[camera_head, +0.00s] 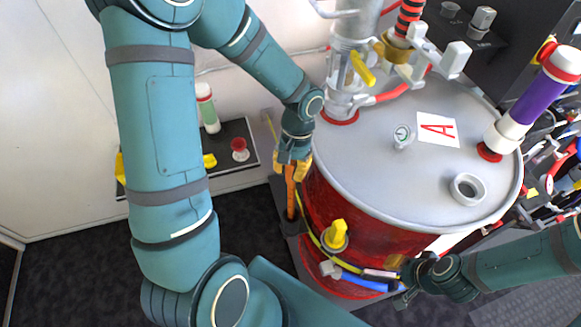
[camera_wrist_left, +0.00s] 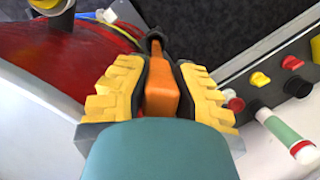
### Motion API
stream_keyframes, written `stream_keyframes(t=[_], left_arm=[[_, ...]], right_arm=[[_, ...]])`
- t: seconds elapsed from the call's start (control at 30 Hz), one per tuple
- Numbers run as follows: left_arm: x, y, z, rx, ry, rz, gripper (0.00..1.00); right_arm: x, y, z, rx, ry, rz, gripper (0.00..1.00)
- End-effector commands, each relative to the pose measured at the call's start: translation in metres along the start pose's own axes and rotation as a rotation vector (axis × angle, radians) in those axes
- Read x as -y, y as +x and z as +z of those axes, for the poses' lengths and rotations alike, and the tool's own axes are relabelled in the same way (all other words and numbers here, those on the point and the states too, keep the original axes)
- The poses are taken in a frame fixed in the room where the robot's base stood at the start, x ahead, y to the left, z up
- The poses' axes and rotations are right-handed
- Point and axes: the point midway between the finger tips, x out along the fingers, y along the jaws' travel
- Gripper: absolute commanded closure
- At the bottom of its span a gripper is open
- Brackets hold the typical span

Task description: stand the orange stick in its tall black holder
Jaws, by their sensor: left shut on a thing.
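My left gripper (camera_head: 293,170) is shut on the orange stick (camera_head: 291,200), beside the red drum. The stick hangs nearly upright below the yellow fingers. In the left wrist view the stick (camera_wrist_left: 161,85) lies between the yellow pads, its far end at a dark round piece (camera_wrist_left: 155,37) that looks like the black holder's mouth. In the head view the stick's lower end meets a dark holder (camera_head: 290,226) near the floor; I cannot tell how deep it sits. My right gripper (camera_head: 412,283) is low at the drum's front right; its fingers are small and unclear.
The grey-topped red drum (camera_head: 350,225) stands close to the left gripper's right. A yellow valve handle (camera_head: 337,235) and hoses (camera_head: 365,282) stick out from its front. A dark panel (camera_head: 225,165) with a green-white cylinder (camera_head: 208,108) lies to the left. Dark floor is open in front.

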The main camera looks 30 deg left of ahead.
Motion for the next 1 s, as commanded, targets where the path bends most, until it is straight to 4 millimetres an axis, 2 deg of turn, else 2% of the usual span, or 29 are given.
stream_keyframes(t=[0.2,0.23,0.3,0.67,0.77,1.0], left_arm=[[0.000,0.000,0.000,0.000,0.000,0.000,1.00],[0.000,0.000,0.000,0.000,0.000,0.000,0.67],[0.000,0.000,0.000,-0.001,0.000,0.000,0.49],[0.000,-0.003,0.000,-0.002,0.000,0.000,0.49],[0.000,-0.013,-0.001,-0.003,-0.001,-0.001,0.49],[0.000,-0.060,-0.001,-0.006,-0.001,0.000,0.49]], right_arm=[[0.000,0.000,0.000,0.000,0.000,0.000,0.67],[0.000,0.000,0.000,0.000,0.000,0.000,0.67],[0.000,0.000,0.000,0.000,0.000,0.000,0.67],[0.000,0.000,-0.001,-0.001,0.000,0.000,0.67],[0.000,0.000,-0.001,-0.001,0.000,0.000,0.67],[0.000,0.000,0.000,-0.001,0.000,0.000,0.67]])
